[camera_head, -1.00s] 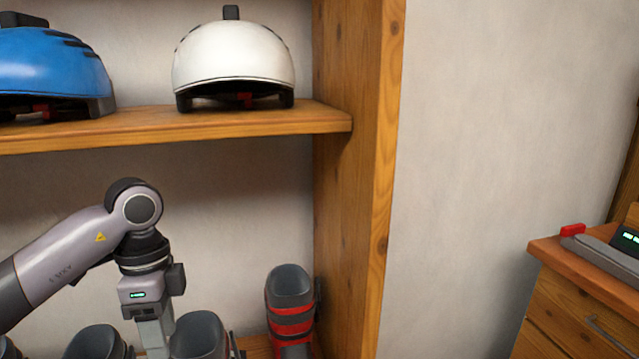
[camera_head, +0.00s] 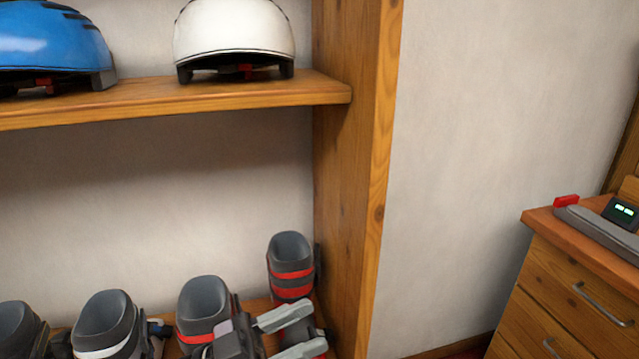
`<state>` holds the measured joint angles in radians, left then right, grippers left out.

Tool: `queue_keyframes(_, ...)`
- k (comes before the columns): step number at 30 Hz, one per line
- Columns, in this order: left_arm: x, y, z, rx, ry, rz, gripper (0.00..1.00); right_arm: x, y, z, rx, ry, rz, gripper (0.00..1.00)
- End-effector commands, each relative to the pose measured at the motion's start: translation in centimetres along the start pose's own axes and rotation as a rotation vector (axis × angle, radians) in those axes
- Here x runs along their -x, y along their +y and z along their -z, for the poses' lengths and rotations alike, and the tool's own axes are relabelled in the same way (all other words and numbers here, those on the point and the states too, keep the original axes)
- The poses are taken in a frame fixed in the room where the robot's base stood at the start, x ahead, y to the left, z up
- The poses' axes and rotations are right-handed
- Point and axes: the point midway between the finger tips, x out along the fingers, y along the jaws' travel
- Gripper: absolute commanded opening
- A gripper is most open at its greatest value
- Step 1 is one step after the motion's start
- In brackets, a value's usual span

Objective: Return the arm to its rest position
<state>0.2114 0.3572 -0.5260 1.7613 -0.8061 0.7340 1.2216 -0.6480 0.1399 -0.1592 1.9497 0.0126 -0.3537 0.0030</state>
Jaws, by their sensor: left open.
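My left gripper (camera_head: 314,328) is low in the picture, at the front of the boots on the lower shelf. Its two pale fingers are open and point right, and I see nothing held between them. Part of a dark and red boot shows around and behind the fingers. Most of my left arm is out of the picture. My right gripper is not in view.
Several ski boots stand on the lower shelf, including a red-banded one (camera_head: 291,262) at the back right and a white-banded one (camera_head: 103,318). A blue helmet (camera_head: 50,45) and a white helmet (camera_head: 234,30) sit above. A wooden post (camera_head: 372,150) bounds the shelf right. Drawers (camera_head: 560,290) stand farther right.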

Motion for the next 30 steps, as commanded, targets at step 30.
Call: queue_keyframes(30,28.5,10.4,-16.7,0.333,-1.014,1.04,0.47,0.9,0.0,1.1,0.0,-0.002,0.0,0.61)
